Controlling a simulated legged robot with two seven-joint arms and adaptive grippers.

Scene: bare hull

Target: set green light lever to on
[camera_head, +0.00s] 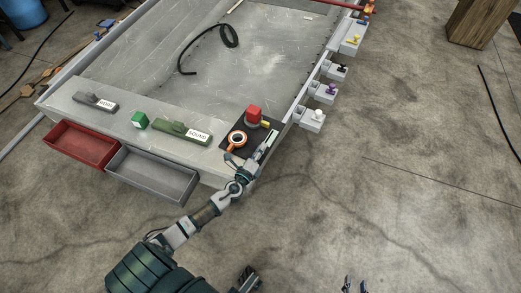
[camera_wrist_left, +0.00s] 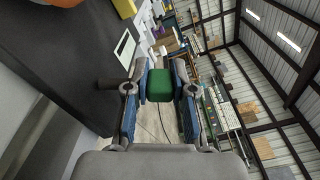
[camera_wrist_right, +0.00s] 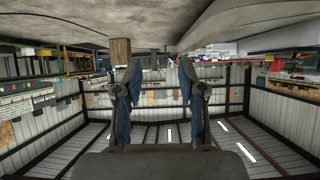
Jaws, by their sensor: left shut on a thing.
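A green block-shaped handle (camera_wrist_left: 160,86), which looks like the green light lever's grip, sits between the fingers of my left gripper (camera_wrist_left: 160,90) in the left wrist view. The fingers press on its two sides. In the head view my left gripper (camera_head: 268,146) reaches over the right end of a black panel (camera_head: 228,152) at the table's near right corner, and hides the handle. The lever's position, on or off, cannot be told. My right gripper (camera_head: 356,285) shows at the bottom of the head view; in the right wrist view its fingers (camera_wrist_right: 160,85) are apart and empty.
Beside my left gripper are a red button (camera_head: 254,114) and an orange ring (camera_head: 238,139). A red bin (camera_head: 82,146) and grey bin (camera_head: 152,176) hang in front.

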